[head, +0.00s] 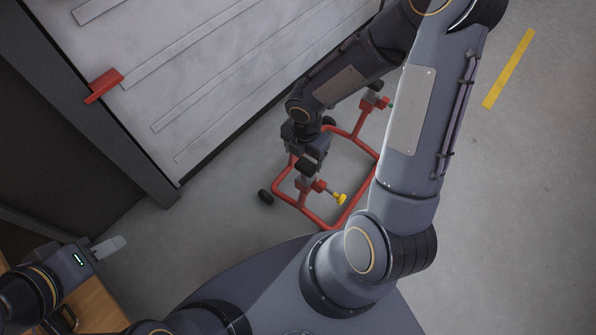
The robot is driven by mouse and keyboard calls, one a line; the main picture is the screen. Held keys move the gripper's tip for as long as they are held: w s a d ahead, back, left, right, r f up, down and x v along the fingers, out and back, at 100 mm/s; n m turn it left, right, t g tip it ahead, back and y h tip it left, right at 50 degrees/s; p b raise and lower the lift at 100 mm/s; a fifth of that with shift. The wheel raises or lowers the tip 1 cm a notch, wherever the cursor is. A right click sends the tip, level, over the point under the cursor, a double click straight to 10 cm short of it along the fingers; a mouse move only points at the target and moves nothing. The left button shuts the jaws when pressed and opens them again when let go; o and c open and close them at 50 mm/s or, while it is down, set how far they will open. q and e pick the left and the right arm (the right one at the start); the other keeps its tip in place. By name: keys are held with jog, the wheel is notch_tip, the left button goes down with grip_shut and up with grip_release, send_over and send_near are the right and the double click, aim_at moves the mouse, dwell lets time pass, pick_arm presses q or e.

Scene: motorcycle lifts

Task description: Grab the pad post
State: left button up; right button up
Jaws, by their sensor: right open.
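A red tubular stand (283,185) on small black wheels lies on the floor in the middle of the head view. Its near post (304,186) has a red clamp and a yellow knob (340,199). A second post (368,107) with a similar red clamp stands at the far side, partly behind my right arm. My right gripper (309,171) is open and points down right over the near post; its fingers hide the post's top, and contact cannot be told. My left gripper (112,246) is at the lower left, far from the stand, its fingers seen edge-on.
A white slatted panel door (215,75) with a red handle (104,86) stands at upper left, close to the stand. A wooden surface (92,312) is at lower left. Grey floor is clear on the right, with a yellow stripe (509,69).

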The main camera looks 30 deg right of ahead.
aim_at(306, 165)
jog(key=f+b, duration=0.1)
jog(key=f, duration=0.1)
jog(key=f+b, duration=0.1)
jog(key=f, duration=0.1)
jog(key=s+f+b, duration=0.1)
jog(key=f+b, duration=0.1)
jog(key=c, duration=1.1)
jog(key=shift+r, duration=0.15)
jog(key=shift+c, duration=0.2)
